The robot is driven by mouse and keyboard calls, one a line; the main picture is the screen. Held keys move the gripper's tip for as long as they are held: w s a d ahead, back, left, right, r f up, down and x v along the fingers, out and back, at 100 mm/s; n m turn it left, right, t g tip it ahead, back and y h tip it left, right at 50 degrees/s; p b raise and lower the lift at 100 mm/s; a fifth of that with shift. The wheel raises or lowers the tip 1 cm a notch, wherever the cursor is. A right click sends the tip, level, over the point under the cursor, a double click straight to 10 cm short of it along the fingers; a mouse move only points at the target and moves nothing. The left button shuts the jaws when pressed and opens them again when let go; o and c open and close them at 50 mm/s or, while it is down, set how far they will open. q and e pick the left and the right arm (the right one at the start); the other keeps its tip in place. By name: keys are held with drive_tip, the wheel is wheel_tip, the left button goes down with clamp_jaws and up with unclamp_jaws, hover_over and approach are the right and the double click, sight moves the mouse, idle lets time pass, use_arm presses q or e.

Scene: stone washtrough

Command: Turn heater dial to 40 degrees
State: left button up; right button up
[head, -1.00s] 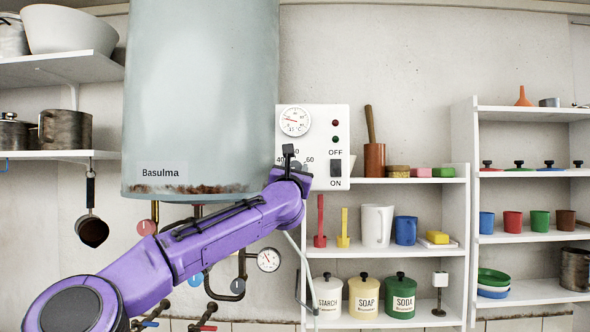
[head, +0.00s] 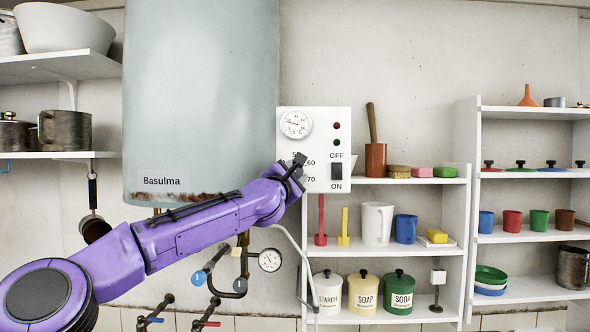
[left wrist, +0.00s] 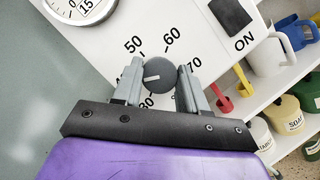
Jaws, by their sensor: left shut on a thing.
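The heater dial (left wrist: 158,73) is a round grey knob on the white control panel (head: 313,182). In the left wrist view its short white mark points left, slightly down, toward one finger. The numbers 50 and 60 show above it; a number at the left is mostly covered by that finger, and another below is partly hidden. My left gripper (left wrist: 160,86) is shut on the dial, one finger at each side. In the head view the left gripper (head: 297,162) covers the dial. My right gripper is not in view.
A grey boiler tank (head: 200,100) is left of the panel. A round gauge (head: 296,123) and a black ON/OFF switch (head: 336,171) are on the panel. Shelves (head: 375,181) with jugs and canisters stand close at the right. Pipes with valves hang below.

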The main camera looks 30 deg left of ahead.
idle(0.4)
use_arm(q)
drive_tip(key=o, duration=1.1)
drive_tip(key=shift+a, duration=0.1)
drive_tip(key=shift+c, duration=0.2)
drive_tip(key=shift+s+f, duration=0.15)
drive_tip(key=shift+s, duration=0.1)
drive_tip(key=b+v, duration=0.6)
drive_tip(key=v, duration=0.4)
